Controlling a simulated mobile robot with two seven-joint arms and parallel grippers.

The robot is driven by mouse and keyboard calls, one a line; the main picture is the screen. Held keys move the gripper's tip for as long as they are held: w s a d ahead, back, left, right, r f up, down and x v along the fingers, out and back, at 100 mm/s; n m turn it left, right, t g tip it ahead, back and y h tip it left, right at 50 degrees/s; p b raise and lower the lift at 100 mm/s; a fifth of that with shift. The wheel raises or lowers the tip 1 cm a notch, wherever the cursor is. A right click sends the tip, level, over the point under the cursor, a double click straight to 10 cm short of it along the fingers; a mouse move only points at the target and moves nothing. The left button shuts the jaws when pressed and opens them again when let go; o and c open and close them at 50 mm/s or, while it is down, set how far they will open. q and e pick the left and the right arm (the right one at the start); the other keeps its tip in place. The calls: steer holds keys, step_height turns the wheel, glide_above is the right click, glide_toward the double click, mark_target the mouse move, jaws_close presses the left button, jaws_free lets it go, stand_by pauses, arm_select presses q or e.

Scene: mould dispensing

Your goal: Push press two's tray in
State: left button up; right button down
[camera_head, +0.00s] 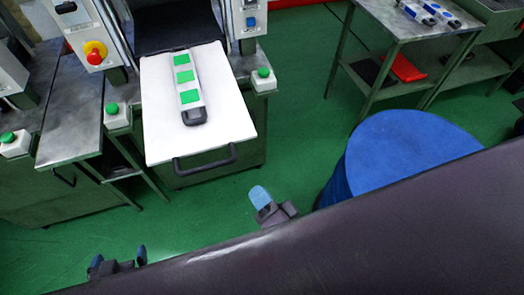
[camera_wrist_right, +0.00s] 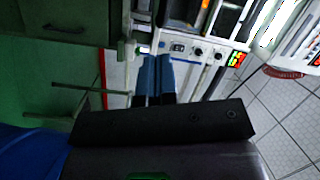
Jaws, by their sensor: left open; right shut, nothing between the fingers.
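A white tray (camera_head: 150,110) with a black handle (camera_head: 205,161) at its front edge is slid out of a press in the head view. A pale strip with green squares and a dark end (camera_head: 188,88) lies on it. My right gripper (camera_head: 261,195) is shut and empty, in front of the tray and right of the handle, apart from it. Its blue fingers (camera_wrist_right: 155,78) are together in the right wrist view. My left gripper (camera_head: 119,259) is open and empty at the lower left, well short of the tray. No press number is readable.
Green buttons (camera_head: 263,72) (camera_head: 112,108) flank the tray. A red emergency button (camera_head: 95,55) is on the press at left. A blue round drum (camera_head: 405,150) stands at right, near a metal table (camera_head: 395,20). Green floor (camera_head: 210,215) is clear before the tray.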

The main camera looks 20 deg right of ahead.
steer(key=s+d+m+h, duration=0.1)
steer(key=d+m+h, duration=0.25)
steer(key=m, duration=0.35)
steer(key=h+p, duration=0.1)
steer(key=p, duration=0.1)
glide_toward(253, 137)
steer(key=shift+m+t, duration=0.3)
steer(key=w, duration=0.6)
steer(key=shift+w+f, duration=0.15)
arm_select(q)
steer(key=shift+s+d+r, duration=0.1)
steer(key=shift+r, duration=0.45)
steer(key=shift+s+d+r, duration=0.1)
steer(key=shift+r, duration=0.45)
arm_select(e)
steer(key=shift+w, duration=0.65)
